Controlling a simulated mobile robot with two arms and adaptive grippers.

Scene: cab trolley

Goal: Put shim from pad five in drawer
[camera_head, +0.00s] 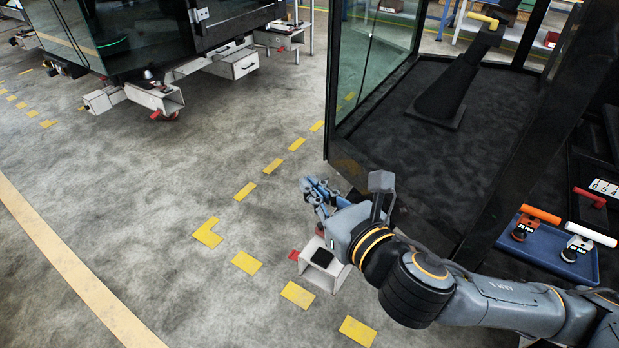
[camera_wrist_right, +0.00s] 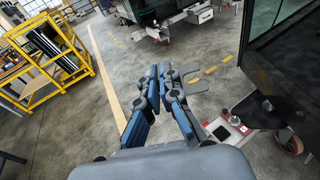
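My right gripper (camera_head: 318,190) is above the floor beside the dark cab frame in the head view. In the right wrist view its blue fingers (camera_wrist_right: 160,78) are closed together. A thin grey forked piece (camera_wrist_right: 206,78), which looks like a slotted shim, sticks out to the right from the fingertips. A white open-ended box (camera_head: 312,272) with a black pad (camera_head: 323,258) on top lies below the gripper; the black pad also shows in the right wrist view (camera_wrist_right: 222,132). My left gripper is not in view.
A blue tray (camera_head: 545,252) with orange-handled and white-handled tools is at the right, beside number cards (camera_head: 604,187). The glass-sided cab (camera_head: 375,60) stands behind my right arm. A yellow rack (camera_wrist_right: 48,55) is at the far left in the wrist view. The marked floor is clear.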

